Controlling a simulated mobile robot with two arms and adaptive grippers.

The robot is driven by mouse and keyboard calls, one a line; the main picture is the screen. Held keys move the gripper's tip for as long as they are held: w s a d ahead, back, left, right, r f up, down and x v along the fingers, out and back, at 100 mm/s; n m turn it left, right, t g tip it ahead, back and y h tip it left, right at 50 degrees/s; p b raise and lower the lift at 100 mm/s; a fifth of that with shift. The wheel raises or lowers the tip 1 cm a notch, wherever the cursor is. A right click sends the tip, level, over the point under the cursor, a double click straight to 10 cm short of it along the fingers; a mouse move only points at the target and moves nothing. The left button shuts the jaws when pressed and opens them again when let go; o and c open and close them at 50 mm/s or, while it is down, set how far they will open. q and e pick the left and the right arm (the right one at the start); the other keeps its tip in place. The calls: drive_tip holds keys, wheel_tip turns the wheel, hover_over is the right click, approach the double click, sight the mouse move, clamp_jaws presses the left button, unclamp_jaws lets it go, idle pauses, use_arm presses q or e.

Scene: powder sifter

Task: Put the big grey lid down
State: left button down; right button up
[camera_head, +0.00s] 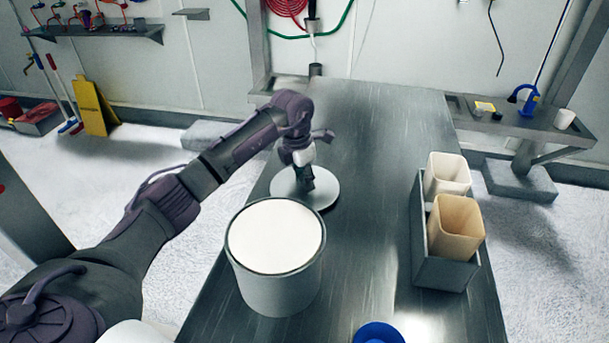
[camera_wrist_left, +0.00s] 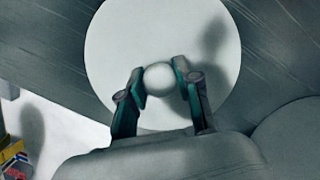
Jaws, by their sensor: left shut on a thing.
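The big grey lid (camera_head: 325,191) is a flat round disc at the left edge of the metal table, behind the large grey drum. I cannot tell whether it rests on the table or is held just above it. My left gripper (camera_head: 305,186) comes down over the middle of the lid. In the left wrist view the lid (camera_wrist_left: 135,50) fills the upper middle, and my left gripper (camera_wrist_left: 160,85) is shut on its round knob (camera_wrist_left: 160,79), one finger on each side. My right gripper is not in view.
The grey drum (camera_head: 272,295), full to near its rim with white powder (camera_head: 275,237), stands in front of the lid. A grey box (camera_head: 440,272) with a white and a tan container stands at the right. A blue round thing (camera_head: 378,333) is at the front. The table's middle (camera_head: 370,190) is clear.

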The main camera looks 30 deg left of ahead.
sight(298, 189)
use_arm(q)
drive_tip(key=shift+f, duration=0.15)
drive_tip(key=c, duration=1.1)
unclamp_jaws()
drive_tip(key=o, duration=0.3)
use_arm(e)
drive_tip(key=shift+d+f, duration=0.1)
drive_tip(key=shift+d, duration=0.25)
use_arm(q)
drive_tip(key=shift+r, duration=0.2)
wheel_tip(298, 189, up, 12)
drive_tip(key=s+b, duration=0.1)
drive_tip(key=shift+s+a, duration=0.3)
drive_tip(key=shift+a, duration=0.15)
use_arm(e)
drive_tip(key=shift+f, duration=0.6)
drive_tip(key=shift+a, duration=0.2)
use_arm(q)
drive_tip(key=shift+f, duration=0.1)
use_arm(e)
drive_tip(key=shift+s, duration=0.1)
